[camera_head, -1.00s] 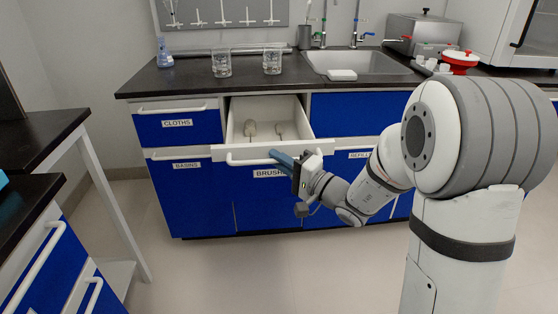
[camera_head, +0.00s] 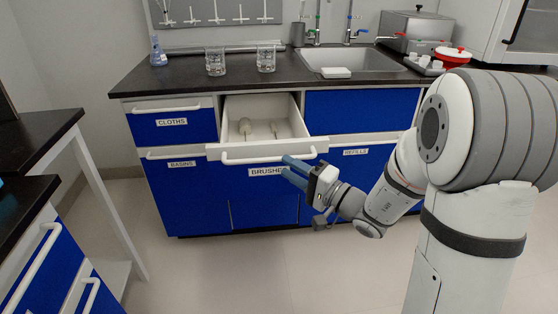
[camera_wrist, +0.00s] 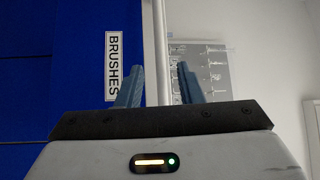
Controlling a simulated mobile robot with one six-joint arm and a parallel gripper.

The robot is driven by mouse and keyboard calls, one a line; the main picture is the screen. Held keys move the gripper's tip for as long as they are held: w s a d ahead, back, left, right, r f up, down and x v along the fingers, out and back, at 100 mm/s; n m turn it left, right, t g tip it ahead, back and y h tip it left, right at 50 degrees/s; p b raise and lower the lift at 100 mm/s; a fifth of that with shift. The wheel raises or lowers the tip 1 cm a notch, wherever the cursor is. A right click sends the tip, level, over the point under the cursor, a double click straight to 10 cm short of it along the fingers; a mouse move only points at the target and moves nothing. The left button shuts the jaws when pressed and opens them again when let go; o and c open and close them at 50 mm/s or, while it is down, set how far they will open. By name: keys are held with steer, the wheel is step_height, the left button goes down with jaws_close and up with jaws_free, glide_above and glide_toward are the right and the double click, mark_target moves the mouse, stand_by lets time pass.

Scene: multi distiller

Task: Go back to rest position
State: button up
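My gripper (camera_head: 294,170) is in front of the open drawer labelled BRUSHES, low and to the right of its handle.
The dark counter (camera_head: 190,75) carries two glass beakers (camera_head: 215,62), a flask (camera_head: 158,52) and a sink (camera_head: 350,60). A dark-topped bench (camera_head: 40,130) stands at left. The floor in front is free.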

steer(key=shift+v, duration=1.1)
steer(key=s+a+r+n+g+h+p, duration=0.3)
steer(key=s+r+n+g+h+p, duration=0.15)
steer(key=s+r+g+p, duration=0.9)
steer(key=s+d+r+t+h+p, duration=0.2)
steer(key=s+d+r+h+p, duration=0.1)
steer(key=d+r+h+p, duration=0.2)
steer(key=s+d+r+t+h+p, duration=0.3)
steer(key=d+r+h+p, duration=0.3)
steer(key=d+p, duration=0.4)
steer(key=shift+s+d+r+n+p, duration=0.15)
steer(key=shift+s+r+n+p, duration=0.3)
steer(key=shift+r+p, duration=0.1)
